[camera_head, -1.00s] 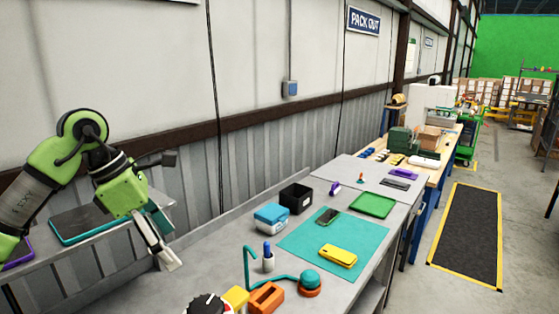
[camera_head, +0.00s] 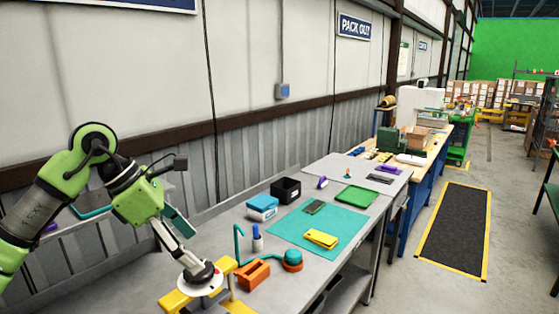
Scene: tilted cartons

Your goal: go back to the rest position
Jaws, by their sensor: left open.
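My left gripper (camera_head: 178,250) is green with pale fingers and comes in from the left, pointing down and to the right. It is open, and I see nothing held in it. Its fingertips overlap in the picture with a white round piece with a black top (camera_head: 202,276) on a yellow frame (camera_head: 175,302). I cannot tell whether they touch it. My right gripper is out of view.
The grey bench (camera_head: 205,221) carries an orange block (camera_head: 253,274), a teal mat (camera_head: 318,225) with a yellow item (camera_head: 321,239), a blue-and-white box (camera_head: 262,208) and a black bin (camera_head: 286,189). Open floor with a dark mat (camera_head: 455,230) lies right.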

